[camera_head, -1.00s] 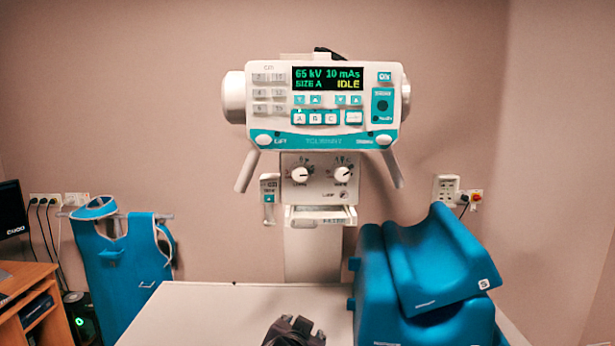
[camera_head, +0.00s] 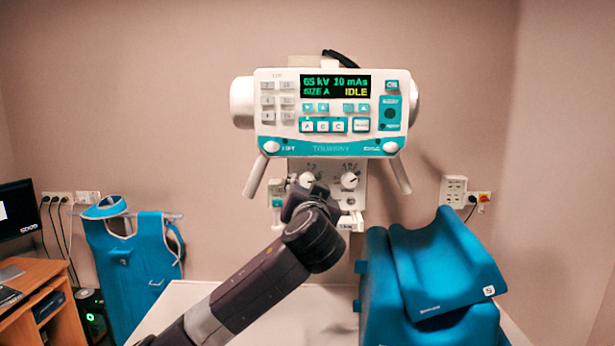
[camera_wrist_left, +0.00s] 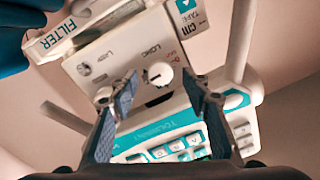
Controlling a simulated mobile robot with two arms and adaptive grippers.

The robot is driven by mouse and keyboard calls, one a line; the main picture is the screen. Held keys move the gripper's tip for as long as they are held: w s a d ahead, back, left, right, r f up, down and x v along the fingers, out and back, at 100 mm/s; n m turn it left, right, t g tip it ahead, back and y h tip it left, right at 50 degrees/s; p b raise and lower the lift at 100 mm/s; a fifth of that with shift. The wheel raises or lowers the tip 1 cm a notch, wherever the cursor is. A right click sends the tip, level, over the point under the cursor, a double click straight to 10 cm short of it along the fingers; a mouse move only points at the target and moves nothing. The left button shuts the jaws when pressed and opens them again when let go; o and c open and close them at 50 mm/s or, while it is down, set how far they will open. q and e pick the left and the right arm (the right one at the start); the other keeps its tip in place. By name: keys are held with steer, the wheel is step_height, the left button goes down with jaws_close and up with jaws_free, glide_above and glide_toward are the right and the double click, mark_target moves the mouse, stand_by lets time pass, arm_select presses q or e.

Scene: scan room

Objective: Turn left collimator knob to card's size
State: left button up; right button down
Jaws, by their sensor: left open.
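The left collimator knob (camera_head: 307,180) is a white round dial on the grey panel under the console, partly covered by my left gripper in the head view. In the left wrist view, turned upside down, this knob (camera_wrist_left: 158,73) shows between the fingertips. My left gripper (camera_wrist_left: 160,86) is open and in front of it; contact cannot be told. In the head view the gripper (camera_head: 307,192) is seen from behind. The right knob (camera_head: 350,181) is clear of it. I cannot make out a size card. The console display (camera_head: 335,86) reads SIZE A, IDLE. My right gripper is out of view.
Handles (camera_head: 255,177) hang on both sides of the panel. Blue cushions (camera_head: 430,290) stand on the white table (camera_head: 195,290) at right. A blue apron (camera_head: 133,250) hangs at left.

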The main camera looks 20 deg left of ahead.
mark_target(307, 183)
arm_select(q)
steer(key=shift+p+x, duration=0.6)
steer(key=shift+x, duration=1.05)
